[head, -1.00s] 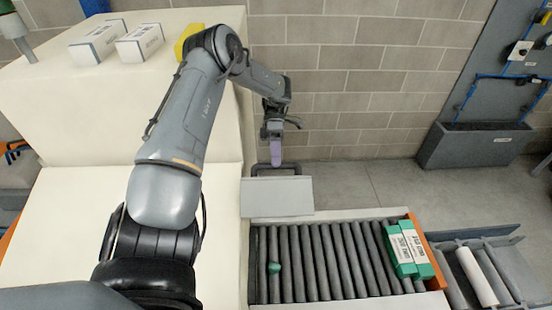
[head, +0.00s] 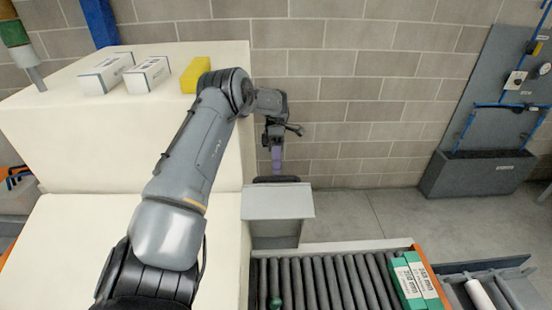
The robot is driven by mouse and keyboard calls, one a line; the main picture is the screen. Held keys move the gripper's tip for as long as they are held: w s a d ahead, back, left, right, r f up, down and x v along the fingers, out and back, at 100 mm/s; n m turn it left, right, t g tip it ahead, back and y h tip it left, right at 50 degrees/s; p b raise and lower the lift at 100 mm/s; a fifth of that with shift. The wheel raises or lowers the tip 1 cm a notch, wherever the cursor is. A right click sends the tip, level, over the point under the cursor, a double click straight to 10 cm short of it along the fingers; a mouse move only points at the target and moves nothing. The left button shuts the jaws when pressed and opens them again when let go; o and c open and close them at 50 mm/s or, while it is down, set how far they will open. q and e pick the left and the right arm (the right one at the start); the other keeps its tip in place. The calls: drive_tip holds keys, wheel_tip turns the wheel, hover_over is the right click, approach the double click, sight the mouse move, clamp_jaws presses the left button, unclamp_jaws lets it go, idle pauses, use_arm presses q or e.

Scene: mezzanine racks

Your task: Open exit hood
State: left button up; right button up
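The exit hood (head: 278,202) is a light grey panel beside the white machine body, at the near end of the wall gap in the head view. A dark grey face shows below its front edge, above the roller conveyor. A black bar handle (head: 290,179) runs along its far edge. My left gripper (head: 277,170) reaches down over the machine, its lavender fingers at the handle. The fingers show edge-on as one narrow shape and appear closed on the bar; their contact is partly hidden. My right gripper is out of view.
A roller conveyor (head: 330,280) holds two green-and-white boxes (head: 417,281) at its right end and a small green object at left. Two white boxes (head: 147,74) and a yellow block (head: 196,75) sit on the machine top. A block wall stands behind.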

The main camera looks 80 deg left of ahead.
use_arm(q)
drive_tip(key=shift+b+v, duration=0.5)
drive_tip(key=shift+v, duration=0.95)
drive_tip(key=shift+c, duration=0.3)
